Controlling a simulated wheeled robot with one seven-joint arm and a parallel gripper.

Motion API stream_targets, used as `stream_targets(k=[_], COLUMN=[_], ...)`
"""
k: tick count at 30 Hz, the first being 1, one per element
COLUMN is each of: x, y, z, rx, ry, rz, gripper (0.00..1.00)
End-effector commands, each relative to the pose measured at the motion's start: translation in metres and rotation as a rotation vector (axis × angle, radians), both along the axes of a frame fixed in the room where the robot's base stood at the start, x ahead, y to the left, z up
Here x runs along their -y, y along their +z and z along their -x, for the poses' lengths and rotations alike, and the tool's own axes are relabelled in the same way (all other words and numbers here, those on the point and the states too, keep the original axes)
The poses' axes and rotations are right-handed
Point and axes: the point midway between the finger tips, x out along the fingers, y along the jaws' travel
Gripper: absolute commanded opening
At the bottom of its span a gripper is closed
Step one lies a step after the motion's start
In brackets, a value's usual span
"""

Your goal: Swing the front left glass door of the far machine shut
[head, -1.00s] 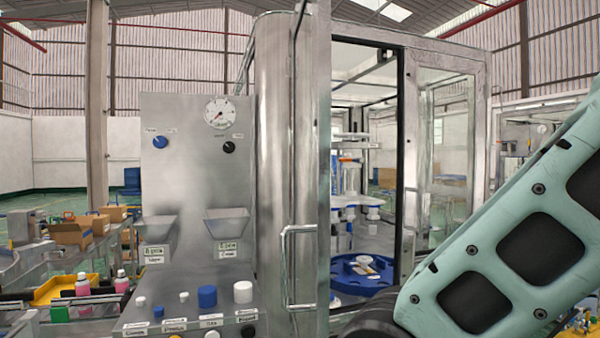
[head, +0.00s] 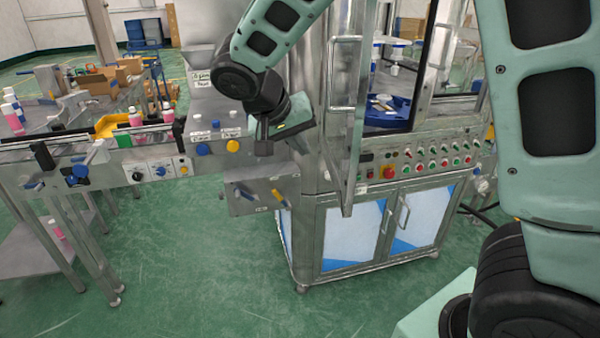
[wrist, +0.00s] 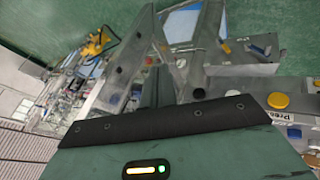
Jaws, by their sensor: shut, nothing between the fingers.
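The front left glass door (head: 345,120) of the steel machine stands open, swung out toward me and seen at a steep angle. Its long vertical handle (head: 333,75) is on the near face. Behind it the doorway is open, and a blue round tray (head: 388,113) shows inside. My gripper (head: 264,143) is shut and empty, hanging left of the door above the control panel ledge, apart from the door handle in the head view. The wrist view shows my gripper's housing with machine panels beyond; contact with the door cannot be told there.
A button panel (head: 440,155) runs below the doorway, above blue-and-white cabinet doors (head: 352,238). A conveyor with pink bottles (head: 135,115) stands at left. The green floor in front is clear.

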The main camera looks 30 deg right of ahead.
Motion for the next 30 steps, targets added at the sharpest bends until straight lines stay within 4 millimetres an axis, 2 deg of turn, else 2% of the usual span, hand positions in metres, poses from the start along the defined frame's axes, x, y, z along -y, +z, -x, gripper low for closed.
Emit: stream_targets(k=[4, 8, 21, 24, 30], x=[0.012, 0.020, 0.072, 0.086, 0.101], y=[0.001, -0.009, -0.076, -0.073, -0.075], z=[-0.009, -0.011, -0.020, -0.012, -0.005], rx=[0.037, 0.034, 0.030, 0.033, 0.034], ry=[-0.044, -0.047, -0.044, -0.044, -0.042], rz=[0.031, 0.032, 0.030, 0.027, 0.026], gripper=[0.00, 0.00, 0.00, 0.00, 0.00])
